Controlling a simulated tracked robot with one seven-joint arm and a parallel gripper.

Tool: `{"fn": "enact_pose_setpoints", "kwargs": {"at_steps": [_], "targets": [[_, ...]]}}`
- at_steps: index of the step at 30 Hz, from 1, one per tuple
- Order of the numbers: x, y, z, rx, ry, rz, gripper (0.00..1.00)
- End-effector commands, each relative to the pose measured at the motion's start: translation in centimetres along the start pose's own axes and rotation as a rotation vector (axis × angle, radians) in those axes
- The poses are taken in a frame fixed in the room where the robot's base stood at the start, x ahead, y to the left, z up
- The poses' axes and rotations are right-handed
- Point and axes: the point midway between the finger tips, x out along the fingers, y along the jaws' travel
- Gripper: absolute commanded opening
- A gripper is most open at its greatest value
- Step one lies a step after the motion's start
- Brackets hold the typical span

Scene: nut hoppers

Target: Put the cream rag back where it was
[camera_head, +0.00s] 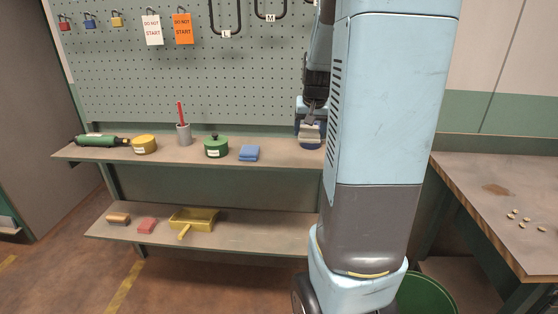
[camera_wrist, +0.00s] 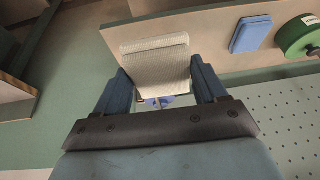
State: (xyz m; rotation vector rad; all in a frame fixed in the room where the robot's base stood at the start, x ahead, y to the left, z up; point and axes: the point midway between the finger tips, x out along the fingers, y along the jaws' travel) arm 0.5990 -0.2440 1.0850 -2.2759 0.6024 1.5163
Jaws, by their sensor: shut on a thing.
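The cream rag (camera_head: 310,131) is a folded, pale pad at the right end of the upper shelf as I see it. My gripper (camera_head: 311,108) points down and is shut on it. In the wrist view the rag (camera_wrist: 156,65) sits between the two blue fingers of my gripper (camera_wrist: 159,88). A dark blue round thing (camera_head: 310,146) shows just below the rag, partly hidden by it. I cannot tell whether the rag touches it or the shelf.
The lower shelf holds a yellow dustpan (camera_head: 194,219). A workbench (camera_head: 470,190) stands at the right.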

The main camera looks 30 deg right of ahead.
Motion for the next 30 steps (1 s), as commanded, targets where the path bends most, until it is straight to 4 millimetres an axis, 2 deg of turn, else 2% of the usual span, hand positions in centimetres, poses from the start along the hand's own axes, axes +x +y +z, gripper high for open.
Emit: {"fn": "enact_pose_setpoints", "kwargs": {"at_steps": [2,5,19,24,30], "targets": [[-0.3,0.9,0.0,0.02,0.001,0.006,0.23],[0.0,0.8,-0.3,0.028,-0.001,0.009,0.23],[6.2,-6.1,-3.5,0.025,-0.002,0.009,0.23],[9.3,-7.7,-3.6,0.026,-0.003,0.009,0.23],[11.4,-8.9,-3.8,0.027,0.0,0.008,0.23]]}}
